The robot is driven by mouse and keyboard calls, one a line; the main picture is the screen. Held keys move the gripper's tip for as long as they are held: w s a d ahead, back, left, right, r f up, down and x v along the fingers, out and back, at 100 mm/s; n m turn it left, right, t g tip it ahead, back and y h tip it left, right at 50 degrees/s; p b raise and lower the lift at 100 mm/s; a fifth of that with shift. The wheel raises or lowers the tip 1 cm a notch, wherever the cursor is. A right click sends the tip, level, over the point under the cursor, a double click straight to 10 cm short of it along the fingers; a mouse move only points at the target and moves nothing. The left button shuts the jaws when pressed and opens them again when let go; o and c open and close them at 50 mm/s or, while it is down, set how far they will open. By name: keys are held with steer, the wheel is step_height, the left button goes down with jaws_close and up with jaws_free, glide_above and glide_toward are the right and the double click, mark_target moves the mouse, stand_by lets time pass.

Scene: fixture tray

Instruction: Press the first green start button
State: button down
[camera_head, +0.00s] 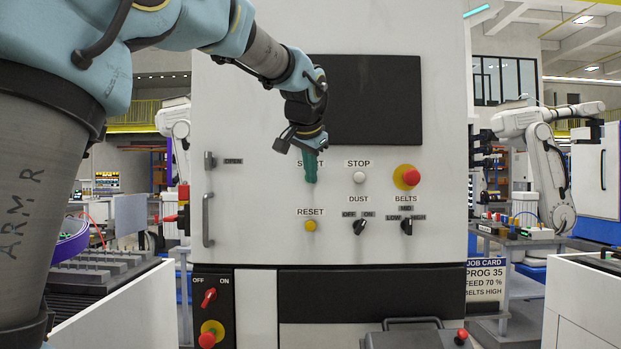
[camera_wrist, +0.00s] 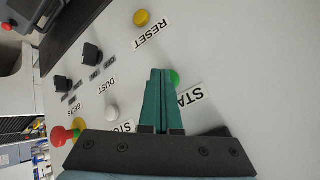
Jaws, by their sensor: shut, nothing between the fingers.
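The green start button (camera_wrist: 175,77) shows in the wrist view, partly hidden behind my green fingers, beside the START label (camera_wrist: 200,96). My gripper (camera_wrist: 161,72) is shut and empty, its tips overlapping the button's edge in that view. In the head view my gripper (camera_head: 311,180) is in front of the panel below the START label, hiding the button. I cannot tell whether the tips touch it.
On the white machine panel (camera_head: 260,120) are a white STOP button (camera_head: 359,177), a red knob on yellow (camera_head: 407,177), a yellow RESET button (camera_head: 310,226), and DUST (camera_head: 360,227) and BELTS (camera_head: 407,227) switches. A handle (camera_head: 208,220) stands left. A dark screen (camera_head: 375,100) is above.

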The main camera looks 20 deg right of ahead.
steer(key=shift+w, duration=0.15)
stand_by(0.4)
steer(key=shift+s+a+b, duration=0.3)
steer(key=shift+s+b, duration=0.1)
steer(key=shift+s, duration=0.45)
steer(key=shift+s+a+b, duration=0.35)
steer(key=shift+s+b, duration=0.05)
steer(key=shift+s, duration=0.35)
steer(key=shift+s+a+b, duration=0.35)
steer(key=shift+s, duration=0.4)
steer(key=shift+s+a+b, duration=0.35)
steer(key=shift+s+b, duration=0.05)
steer(key=shift+s, duration=0.35)
